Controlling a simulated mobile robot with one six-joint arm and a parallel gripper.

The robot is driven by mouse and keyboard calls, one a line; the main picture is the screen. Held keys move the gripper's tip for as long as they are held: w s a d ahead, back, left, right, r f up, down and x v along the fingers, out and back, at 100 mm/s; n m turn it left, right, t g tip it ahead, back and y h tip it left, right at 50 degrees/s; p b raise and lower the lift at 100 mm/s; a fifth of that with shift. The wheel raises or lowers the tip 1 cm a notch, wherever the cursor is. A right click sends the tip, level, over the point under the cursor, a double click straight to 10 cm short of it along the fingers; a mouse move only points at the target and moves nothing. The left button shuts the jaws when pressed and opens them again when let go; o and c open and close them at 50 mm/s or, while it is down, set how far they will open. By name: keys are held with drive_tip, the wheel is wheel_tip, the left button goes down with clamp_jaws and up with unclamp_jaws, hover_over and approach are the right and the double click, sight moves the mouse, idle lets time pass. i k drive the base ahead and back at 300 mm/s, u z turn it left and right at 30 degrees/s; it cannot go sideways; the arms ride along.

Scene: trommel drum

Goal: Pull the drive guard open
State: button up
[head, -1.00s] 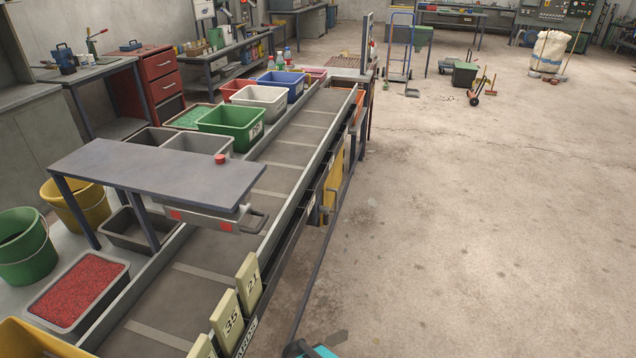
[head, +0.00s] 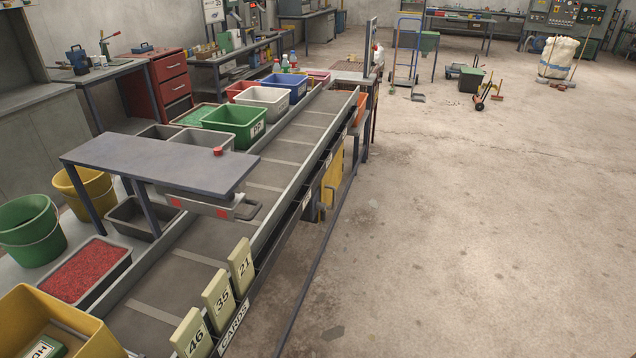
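A yellow panel (head: 333,178), which looks like the drive guard, is set in the right side of the conveyor below its belt, past the middle of its length. I see it at a steep slant, so its face is narrow. A grey bar like a handle (head: 329,197) shows near its lower part. I cannot tell whether the panel stands ajar. My gripper is not in view.
The conveyor (head: 290,152) runs from the lower left to the back. Numbered cards (head: 217,293) stand along its near right edge. A dark rail (head: 312,270) runs low along its right side. The concrete floor (head: 460,220) to the right is clear.

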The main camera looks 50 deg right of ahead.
sight(331, 180)
drive_tip(key=u, duration=0.3)
drive_tip(key=k, duration=1.35)
drive_tip(key=z, duration=1.35)
drive_tip(key=i, duration=1.35)
drive_tip(key=z, duration=0.05)
